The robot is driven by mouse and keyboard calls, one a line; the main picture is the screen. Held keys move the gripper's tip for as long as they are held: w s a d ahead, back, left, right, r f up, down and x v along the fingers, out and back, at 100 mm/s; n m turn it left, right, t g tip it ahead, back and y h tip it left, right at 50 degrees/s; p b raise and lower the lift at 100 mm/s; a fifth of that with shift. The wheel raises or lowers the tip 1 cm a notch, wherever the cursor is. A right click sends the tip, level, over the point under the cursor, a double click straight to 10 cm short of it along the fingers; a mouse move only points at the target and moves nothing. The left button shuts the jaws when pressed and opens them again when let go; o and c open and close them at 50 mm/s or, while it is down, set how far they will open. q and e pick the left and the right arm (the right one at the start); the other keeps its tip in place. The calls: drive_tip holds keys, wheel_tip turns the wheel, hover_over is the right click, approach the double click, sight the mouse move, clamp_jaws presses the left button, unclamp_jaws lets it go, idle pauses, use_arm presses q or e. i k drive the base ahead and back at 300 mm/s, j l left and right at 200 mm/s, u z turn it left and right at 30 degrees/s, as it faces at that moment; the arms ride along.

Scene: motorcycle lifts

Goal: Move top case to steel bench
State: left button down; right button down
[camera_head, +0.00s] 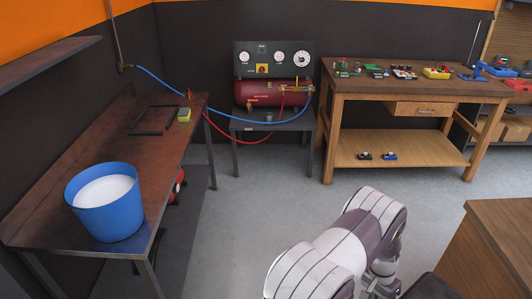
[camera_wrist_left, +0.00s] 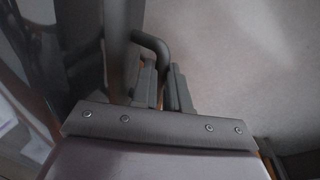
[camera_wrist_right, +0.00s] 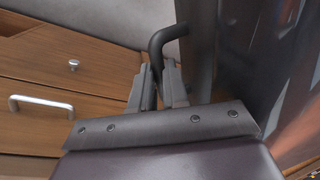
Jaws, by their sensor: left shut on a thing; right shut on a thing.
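My left gripper (camera_wrist_left: 163,80) is shut on a dark bent handle (camera_wrist_left: 150,42) in the left wrist view. My right gripper (camera_wrist_right: 155,80) is shut on a similar dark bent handle (camera_wrist_right: 168,36) in the right wrist view. A dark, smooth body, apparently the top case, stands beside the handle at the right of the right wrist view (camera_wrist_right: 240,50) and at the left of the left wrist view (camera_wrist_left: 85,40). Its full shape is hidden. The head view shows neither gripper. The brown metal-topped bench (camera_head: 85,155), apparently the steel bench, stands at the left.
A blue bucket (camera_head: 110,215) with white contents fills the bench's near end. A dark flat frame (camera_head: 155,120) and a yellow-green block (camera_head: 184,115) lie farther back. A red compressor (camera_head: 270,93), wooden workbench (camera_head: 420,87) and wooden cabinet (camera_head: 500,235) stand around open grey floor.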

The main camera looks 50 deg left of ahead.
sight(144, 155)
drive_tip(key=i+j+u, duration=0.15)
drive_tip(key=u, duration=0.3)
drive_tip(key=i+j+u, duration=0.2)
drive_tip(key=u, duration=0.25)
drive_tip(key=i+u, duration=0.25)
drive_tip(key=u, duration=0.2)
drive_tip(key=i, duration=1.85)
drive_tip(key=i+u, duration=0.1)
drive_tip(key=i, duration=0.45)
drive_tip(key=i+l+u, duration=0.15)
drive_tip(key=i, duration=0.4)
drive_tip(key=i+l+u, duration=0.1)
drive_tip(key=i, duration=0.45)
drive_tip(key=u, duration=2)
